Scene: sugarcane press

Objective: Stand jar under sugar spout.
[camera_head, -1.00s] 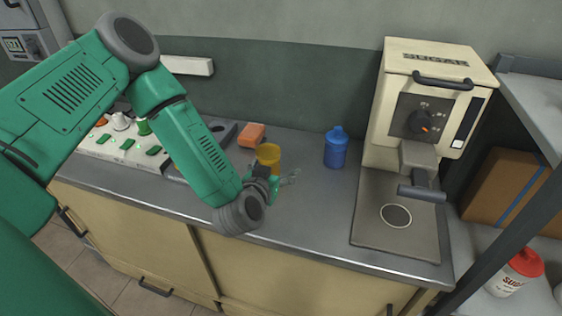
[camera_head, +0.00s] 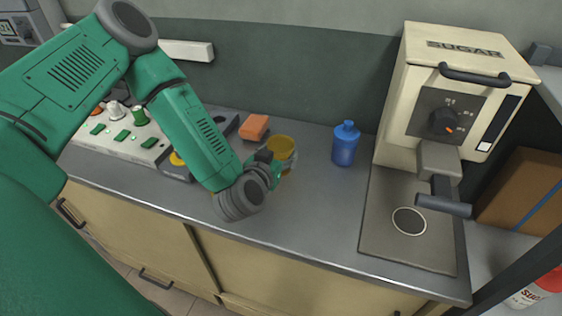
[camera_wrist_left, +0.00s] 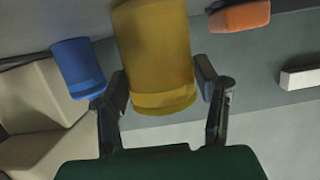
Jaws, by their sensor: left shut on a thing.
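The yellow jar (camera_head: 281,146) is at the middle of the counter, to the left of the blue bottle. My left gripper (camera_head: 284,168) is shut on the yellow jar. In the left wrist view the jar (camera_wrist_left: 158,50) sits between the two dark fingers (camera_wrist_left: 165,85). I cannot tell whether its base touches the counter. The cream sugar machine (camera_head: 394,95), marked SUGAR, stands at the right. Its grey spout (camera_head: 438,160) with a dark handle hangs over a plate (camera_head: 385,240) with a ringed circle (camera_head: 409,221), which is empty. My right gripper is not in view.
A blue bottle (camera_head: 345,145) stands between the jar and the machine. An orange block (camera_head: 254,127) lies behind my left arm. A panel with green buttons (camera_head: 110,133) is at the left. A shelf with a cardboard box (camera_head: 520,190) is at the right. The front counter (camera_head: 310,225) is clear.

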